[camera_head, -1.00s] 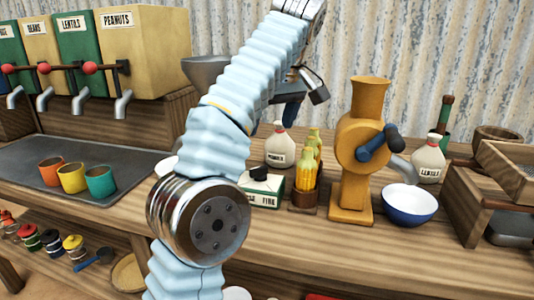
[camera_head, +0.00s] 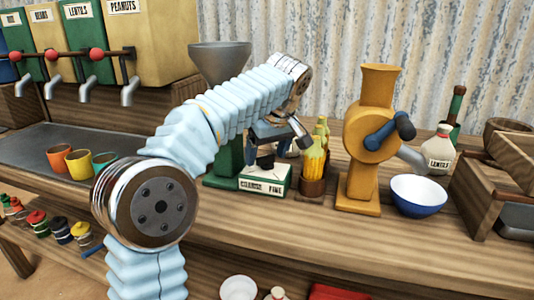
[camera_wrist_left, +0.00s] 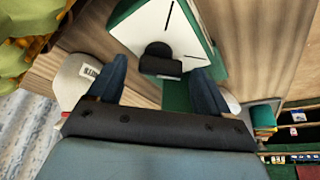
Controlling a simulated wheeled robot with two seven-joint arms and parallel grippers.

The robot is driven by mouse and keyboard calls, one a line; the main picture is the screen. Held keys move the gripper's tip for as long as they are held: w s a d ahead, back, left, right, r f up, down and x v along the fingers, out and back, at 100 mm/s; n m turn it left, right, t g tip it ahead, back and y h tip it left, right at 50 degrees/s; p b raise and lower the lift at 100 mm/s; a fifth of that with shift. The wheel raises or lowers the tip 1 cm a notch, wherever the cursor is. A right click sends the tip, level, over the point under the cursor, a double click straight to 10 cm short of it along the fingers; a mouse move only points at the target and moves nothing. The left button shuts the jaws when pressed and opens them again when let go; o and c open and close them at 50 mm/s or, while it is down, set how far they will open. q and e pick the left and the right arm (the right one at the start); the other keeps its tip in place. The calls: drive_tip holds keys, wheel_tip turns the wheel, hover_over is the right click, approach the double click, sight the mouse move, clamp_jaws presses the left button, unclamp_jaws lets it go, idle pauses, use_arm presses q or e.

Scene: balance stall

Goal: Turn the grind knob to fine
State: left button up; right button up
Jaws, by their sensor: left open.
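The grind knob (camera_head: 265,163) is small and black. It sits on the white top face of a green box (camera_head: 262,181) whose front label reads COARSE at left and FINE at right. The wrist view shows the dark knob (camera_wrist_left: 160,60) with its bar, on a white face with black line marks. My left gripper (camera_head: 277,147) is just above the box, pointing down at the knob. In the wrist view its two blue fingers (camera_wrist_left: 158,70) are apart, one on each side of the knob, with gaps visible. The knob's exact pointing is unclear. My right gripper is out of view.
A green mill with a grey funnel (camera_head: 220,62) stands behind the box. Cups (camera_head: 79,164) stand at left.

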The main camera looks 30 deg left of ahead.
use_arm(q)
drive_tip(key=c, duration=1)
drive_tip(key=shift+d+r+n+g+p, duration=0.1)
drive_tip(key=shift+n+g+p, duration=0.2)
drive_tip(key=shift+n+p, duration=0.3)
drive_tip(key=shift+c, duration=0.2)
drive_tip(key=shift+n+g+y, duration=0.3)
drive_tip(key=shift+n, duration=0.6)
drive_tip(key=o, duration=1)
drive_tip(key=shift+o, duration=0.2)
